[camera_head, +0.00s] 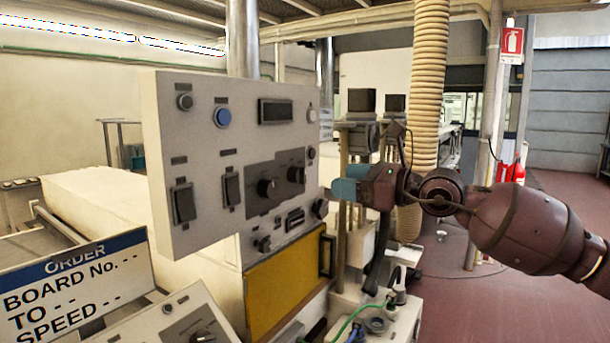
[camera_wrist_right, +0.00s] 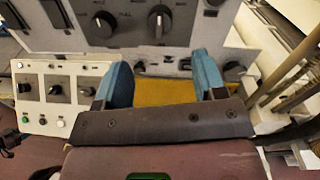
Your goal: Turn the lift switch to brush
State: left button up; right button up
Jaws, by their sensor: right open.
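Labels on the controls are too small to read, so I cannot tell which one is the lift switch. The upright grey control panel (camera_head: 215,110) carries two black rotary knobs on a dark plate, a left knob (camera_head: 268,187) and a right knob (camera_head: 297,174). Below it a strip holds a lower left knob (camera_head: 263,243) and a lower right knob (camera_head: 320,208). My right gripper (camera_head: 342,190) is just right of the panel, its blue fingers apart. In the right wrist view the open gripper (camera_wrist_right: 165,72) faces the strip and holds nothing. My left gripper is out of view.
A yellow door (camera_head: 284,285) with a black handle is below the strip. A low sloped console (camera_head: 180,318) with a knob stands at front left, beside the order sign (camera_head: 75,288). A ribbed hose (camera_head: 429,80) hangs behind my right arm. Open floor lies at right.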

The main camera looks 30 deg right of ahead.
aim_at(304, 175)
jog(key=shift+p+x, duration=0.4)
jog(key=shift+x, duration=4.6)
jog(key=shift+c, duration=0.3)
